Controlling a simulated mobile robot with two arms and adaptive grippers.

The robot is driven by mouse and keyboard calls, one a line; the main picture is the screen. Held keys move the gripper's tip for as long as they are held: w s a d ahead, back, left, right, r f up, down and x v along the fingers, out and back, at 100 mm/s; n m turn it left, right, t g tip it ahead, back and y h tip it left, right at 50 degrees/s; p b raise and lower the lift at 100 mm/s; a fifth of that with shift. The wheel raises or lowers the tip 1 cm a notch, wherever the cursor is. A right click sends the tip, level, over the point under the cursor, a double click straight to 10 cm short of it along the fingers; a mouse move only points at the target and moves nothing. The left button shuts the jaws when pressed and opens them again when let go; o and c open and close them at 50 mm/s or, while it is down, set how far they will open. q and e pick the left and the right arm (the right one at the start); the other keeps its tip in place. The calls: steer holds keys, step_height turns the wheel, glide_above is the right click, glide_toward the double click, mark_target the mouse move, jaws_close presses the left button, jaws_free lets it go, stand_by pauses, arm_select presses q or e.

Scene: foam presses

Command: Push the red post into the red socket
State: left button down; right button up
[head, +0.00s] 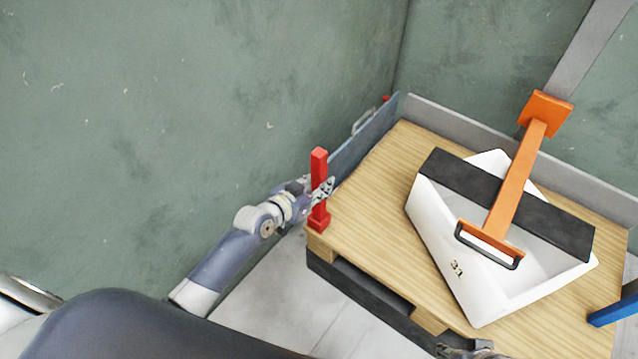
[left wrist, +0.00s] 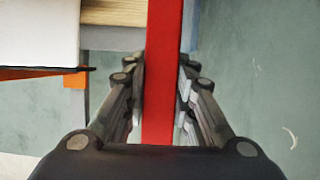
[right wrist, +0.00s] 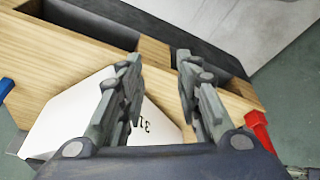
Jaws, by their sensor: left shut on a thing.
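The red post (head: 319,165) stands upright at the near left corner of the wooden platform. The red socket (head: 318,223) is at that corner, directly below the post. The post's lower end appears to meet the socket; I cannot tell how deep it sits. My left gripper (head: 321,191) is shut on the post around its middle. In the left wrist view the post (left wrist: 165,60) runs between the two fingers (left wrist: 162,85). My right gripper (right wrist: 157,62) is open and empty over the platform's near edge. A red part (right wrist: 257,130) shows right of it in the right wrist view.
A white wedge-shaped bin (head: 440,215) with a black band sits on the platform (head: 375,215). An orange arm with a black handle (head: 515,190) crosses over it. A blue piece (head: 610,313) is at the right. Grey side panels (head: 480,120) edge the back.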

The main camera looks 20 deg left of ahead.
arm_select(q)
steer(key=shift+f, duration=0.2)
arm_select(e)
steer(key=shift+s+r, duration=0.35)
steer(key=shift+r, duration=0.05)
arm_select(q)
steer(key=shift+f+b, duration=0.25)
steer(key=shift+b, duration=0.05)
steer(key=shift+f, duration=0.1)
steer(key=shift+f+b, duration=0.3)
steer(key=shift+f, duration=0.3)
arm_select(e)
steer(key=shift+r, duration=0.1)
arm_select(q)
steer(key=c, duration=1.2)
jaws_free()
steer(key=shift+c, duration=0.2)
arm_select(e)
steer(key=shift+w, duration=0.1)
arm_select(q)
steer(key=shift+s, duration=0.1)
